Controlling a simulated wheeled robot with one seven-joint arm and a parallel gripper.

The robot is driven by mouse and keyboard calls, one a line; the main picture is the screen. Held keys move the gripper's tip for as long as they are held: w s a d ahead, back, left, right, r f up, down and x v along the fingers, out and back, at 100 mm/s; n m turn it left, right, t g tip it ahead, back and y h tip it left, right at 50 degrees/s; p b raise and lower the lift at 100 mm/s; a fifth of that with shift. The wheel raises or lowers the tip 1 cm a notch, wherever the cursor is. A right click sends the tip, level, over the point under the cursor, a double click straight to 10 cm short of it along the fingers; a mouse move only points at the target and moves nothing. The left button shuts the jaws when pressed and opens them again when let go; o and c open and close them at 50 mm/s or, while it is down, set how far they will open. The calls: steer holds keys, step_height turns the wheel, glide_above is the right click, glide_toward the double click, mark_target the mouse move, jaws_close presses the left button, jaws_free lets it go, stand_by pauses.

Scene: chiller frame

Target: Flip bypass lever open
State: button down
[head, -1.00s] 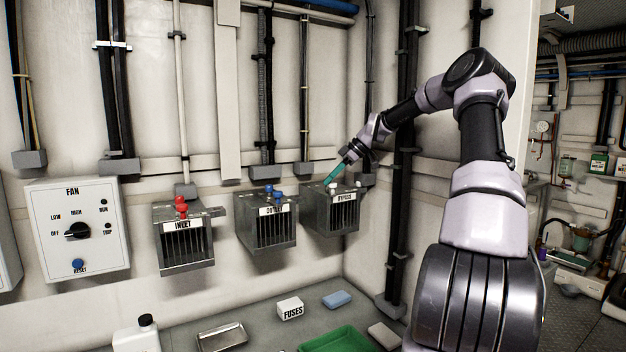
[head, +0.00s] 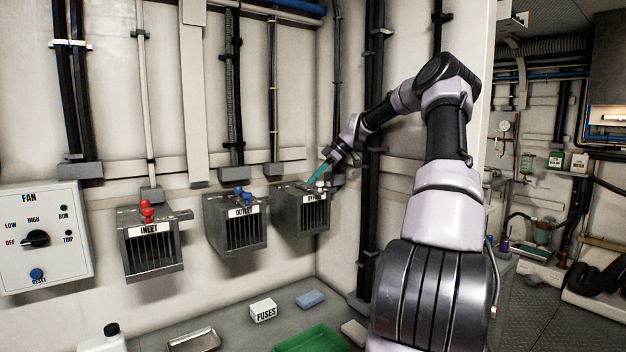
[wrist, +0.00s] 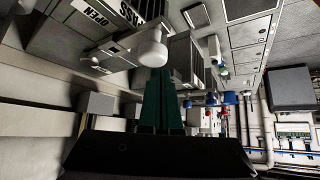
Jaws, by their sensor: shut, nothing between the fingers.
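The bypass box (head: 303,212) is the rightmost of the three grey wall boxes, with a slatted front and a BYPASS label. Its white lever knob (head: 320,183) shows on top, and large in the wrist view (wrist: 152,50). My gripper (head: 312,178), with green fingers, comes down from the upper right to the box top, right by the knob. In the wrist view the shut fingers (wrist: 158,80) end just under or behind the knob; I cannot tell whether they touch. An OPEN label (wrist: 96,12) shows beside the BYPASS plate.
The outlet box (head: 235,232) with blue knobs and the inlet box (head: 152,250) with red knobs hang to the left. The fan panel (head: 40,262) is farther left. Below, a bench carries a fuses box (head: 263,310), a blue block (head: 310,299) and a green tray (head: 303,340).

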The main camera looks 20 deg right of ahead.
step_height(320, 180, up, 10)
stand_by(0.7)
steer(key=s+a+r+m+h, duration=0.3)
steer(key=s+a+m+h, duration=0.25)
steer(key=s+a, duration=0.9)
steer(key=s+m+t, duration=0.4)
steer(key=s+m, duration=0.8)
steer(key=s, duration=1.5)
steer(key=shift+f, duration=0.4)
